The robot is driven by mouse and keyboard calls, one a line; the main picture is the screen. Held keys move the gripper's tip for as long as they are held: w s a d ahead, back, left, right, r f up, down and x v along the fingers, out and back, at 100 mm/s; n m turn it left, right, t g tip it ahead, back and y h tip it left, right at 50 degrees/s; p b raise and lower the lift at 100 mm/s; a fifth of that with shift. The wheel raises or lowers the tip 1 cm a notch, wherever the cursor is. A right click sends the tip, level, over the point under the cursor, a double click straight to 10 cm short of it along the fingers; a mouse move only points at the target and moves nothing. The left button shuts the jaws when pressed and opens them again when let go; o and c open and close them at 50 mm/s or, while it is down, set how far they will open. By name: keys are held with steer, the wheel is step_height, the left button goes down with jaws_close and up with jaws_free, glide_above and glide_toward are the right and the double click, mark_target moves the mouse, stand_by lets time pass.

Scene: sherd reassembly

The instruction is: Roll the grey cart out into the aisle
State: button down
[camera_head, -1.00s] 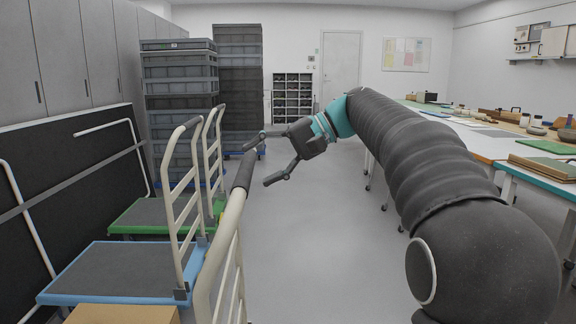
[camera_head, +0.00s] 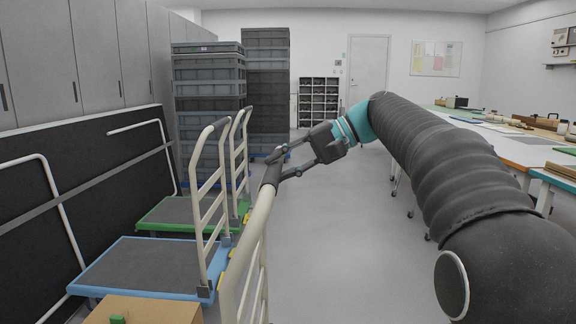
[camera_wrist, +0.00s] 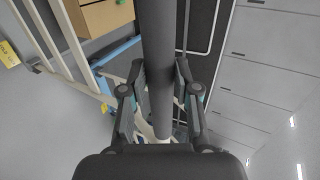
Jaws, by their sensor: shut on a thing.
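The nearest cart, with a cream tube handle (camera_head: 246,245) and a dark grip sleeve (camera_head: 271,174), stands at the bottom middle of the head view. I take it as the grey cart; its deck is mostly hidden. My gripper (camera_head: 284,164) is shut on the dark sleeve at the top of this handle. In the wrist view the sleeve (camera_wrist: 157,40) runs between the two fingers of my gripper (camera_wrist: 160,75). A cardboard box (camera_head: 150,311) with a small green piece on it shows low in the head view, seemingly on this cart.
A blue cart (camera_head: 135,268) and a green cart (camera_head: 175,211) stand close behind, left of the aisle. Stacked grey crates (camera_head: 208,110) stand beyond them. Grey lockers (camera_head: 95,60) line the left wall. The aisle floor (camera_head: 335,240) is clear; a long worktable (camera_head: 510,150) bounds it at right.

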steer(key=d+p, duration=0.2)
steer(key=d, duration=0.6)
steer(key=shift+s+d, duration=0.15)
stand_by(0.5)
steer(key=c, duration=0.6)
jaws_free()
steer(key=shift+o, duration=0.2)
steer(key=p+v, duration=0.5)
steer(key=v, duration=0.5)
steer(key=shift+p, duration=0.4)
